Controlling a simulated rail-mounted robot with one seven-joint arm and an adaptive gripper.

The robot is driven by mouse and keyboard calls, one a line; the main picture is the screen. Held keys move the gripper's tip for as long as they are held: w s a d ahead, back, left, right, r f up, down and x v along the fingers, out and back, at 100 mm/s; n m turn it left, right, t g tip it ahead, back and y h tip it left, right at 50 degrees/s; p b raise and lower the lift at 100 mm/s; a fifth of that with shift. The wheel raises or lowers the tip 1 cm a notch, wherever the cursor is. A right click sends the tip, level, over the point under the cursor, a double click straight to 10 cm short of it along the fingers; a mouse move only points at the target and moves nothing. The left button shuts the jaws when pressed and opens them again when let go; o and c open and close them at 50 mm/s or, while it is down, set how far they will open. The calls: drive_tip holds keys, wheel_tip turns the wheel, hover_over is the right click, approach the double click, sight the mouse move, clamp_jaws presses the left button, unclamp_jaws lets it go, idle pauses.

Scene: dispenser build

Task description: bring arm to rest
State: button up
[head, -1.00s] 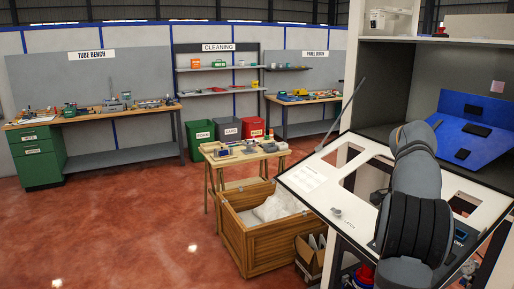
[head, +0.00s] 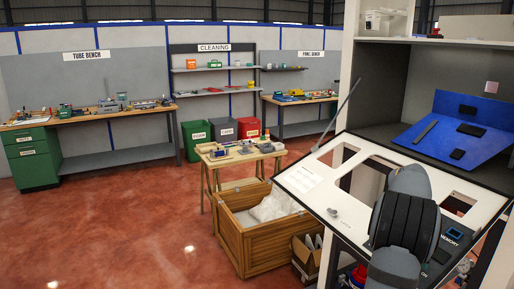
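My arm (head: 405,225) rises at the lower right, in front of the white sloped panel (head: 312,178) of the dispenser. Its grey and black links cover the panel's lower right part. My gripper cannot be made out; only arm links show. The panel has several rectangular cutouts and a small knob-like part (head: 333,212) near its lower left edge.
A blue sloped board (head: 445,112) with several dark parts stands behind the panel. A wooden crate (head: 240,240) and a small wooden table (head: 215,161) stand to the left. The red floor (head: 110,225) is open at left.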

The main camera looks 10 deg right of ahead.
drive_tip(key=m+p, duration=0.1)
drive_tip(key=m, duration=0.2)
drive_tip(key=shift+r+m, duration=0.1)
drive_tip(key=shift+m, duration=0.3)
drive_tip(key=shift+m+p, duration=0.55)
drive_tip(key=shift+m, duration=0.75)
drive_tip(key=shift+w+a, duration=0.1)
